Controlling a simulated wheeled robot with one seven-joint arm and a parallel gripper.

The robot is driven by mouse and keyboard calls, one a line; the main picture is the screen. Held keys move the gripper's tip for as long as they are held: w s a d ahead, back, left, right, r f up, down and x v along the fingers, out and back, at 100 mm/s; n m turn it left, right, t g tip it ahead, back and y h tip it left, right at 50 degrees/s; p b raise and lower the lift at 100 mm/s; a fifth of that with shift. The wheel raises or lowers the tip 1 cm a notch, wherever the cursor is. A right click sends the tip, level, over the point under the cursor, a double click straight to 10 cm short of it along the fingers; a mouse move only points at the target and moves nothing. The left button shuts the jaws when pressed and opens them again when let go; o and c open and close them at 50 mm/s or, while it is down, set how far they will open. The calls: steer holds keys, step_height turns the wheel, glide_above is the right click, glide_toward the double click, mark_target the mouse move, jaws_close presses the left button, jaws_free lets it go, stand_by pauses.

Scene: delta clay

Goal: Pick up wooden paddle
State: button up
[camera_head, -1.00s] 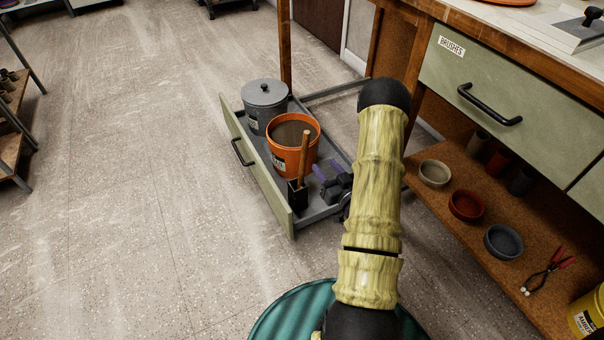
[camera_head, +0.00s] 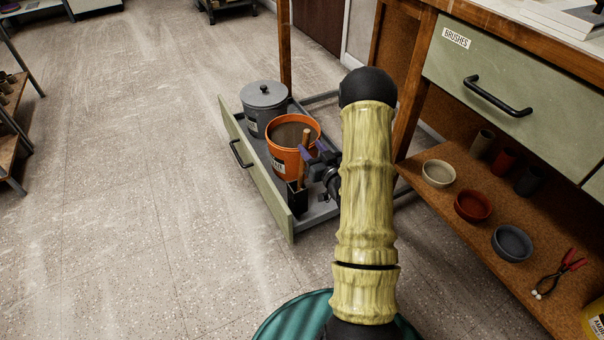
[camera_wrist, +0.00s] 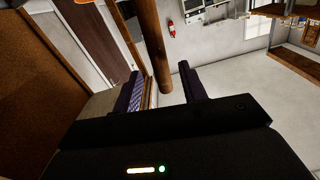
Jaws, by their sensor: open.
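The wooden paddle (camera_head: 303,158) stands upright in a small black holder (camera_head: 297,196) in the open drawer; its lower part is hidden inside. My gripper (camera_head: 312,155), with purple fingers, is open at the right of the paddle's handle, close to its upper part. In the wrist view, the brown wooden handle (camera_wrist: 153,42) comes down from the top edge, and its rounded end shows between my two spread fingers (camera_wrist: 160,88). I cannot tell whether either finger touches it.
An orange bucket (camera_head: 284,157) stands just behind the paddle, and a grey lidded bin (camera_head: 265,96) is farther back in the drawer (camera_head: 256,175). A wooden shelf (camera_head: 440,205) with bowls stands at the right. The floor at the left is clear.

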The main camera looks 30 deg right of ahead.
mark_target(307, 145)
steer(key=w+b, duration=0.2)
steer(key=w, duration=0.1)
steer(key=shift+w+a+f, duration=0.15)
steer(key=shift+w+f, duration=0.05)
steer(key=shift+w, duration=0.05)
steer(key=shift+w+r, duration=0.15)
steer(key=shift+w, duration=0.15)
jaws_close()
